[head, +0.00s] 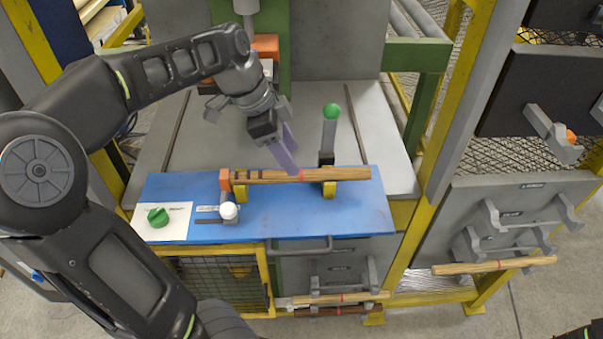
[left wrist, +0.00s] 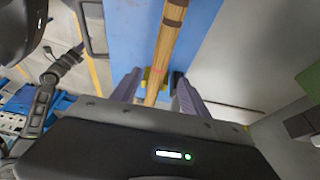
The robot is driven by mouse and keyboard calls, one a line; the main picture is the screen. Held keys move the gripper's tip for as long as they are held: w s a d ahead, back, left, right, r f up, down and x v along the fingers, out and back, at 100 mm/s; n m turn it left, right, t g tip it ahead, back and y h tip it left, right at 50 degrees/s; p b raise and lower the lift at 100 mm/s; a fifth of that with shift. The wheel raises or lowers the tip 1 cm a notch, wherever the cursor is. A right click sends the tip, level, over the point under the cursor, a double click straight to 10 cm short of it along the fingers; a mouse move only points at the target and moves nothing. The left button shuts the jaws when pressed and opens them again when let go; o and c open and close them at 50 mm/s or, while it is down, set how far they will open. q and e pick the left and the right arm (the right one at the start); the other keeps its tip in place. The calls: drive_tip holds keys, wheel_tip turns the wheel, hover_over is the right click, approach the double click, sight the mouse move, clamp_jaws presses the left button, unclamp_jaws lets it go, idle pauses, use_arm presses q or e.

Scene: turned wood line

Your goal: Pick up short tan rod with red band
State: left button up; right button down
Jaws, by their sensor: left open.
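A tan rod (head: 270,175) with a red band near its middle and dark bands toward its left end lies level in two yellow rests on the blue bench top. It also shows in the left wrist view (left wrist: 165,45). My left gripper (head: 287,163) is over the rod near the red band, fingers pointing down. In the left wrist view its open fingers (left wrist: 155,95) show on either side of the rod, not closed on it. My right gripper is not seen.
The blue bench top (head: 360,215) carries an orange end stop (head: 225,180), a white knob (head: 229,210), a green knob (head: 158,217) and a green-topped post (head: 331,112) behind the rod. A dark rod (head: 335,311) hangs low in front. Yellow frame posts stand on the right.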

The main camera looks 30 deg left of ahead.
sight(301, 176)
use_arm(q)
drive_tip(key=shift+f, duration=0.15)
drive_tip(key=p+x, duration=0.1)
drive_tip(key=x, duration=0.4)
drive_tip(key=shift+f, duration=0.1)
drive_tip(key=shift+c, duration=0.3)
idle(0.4)
clamp_jaws()
idle(0.3)
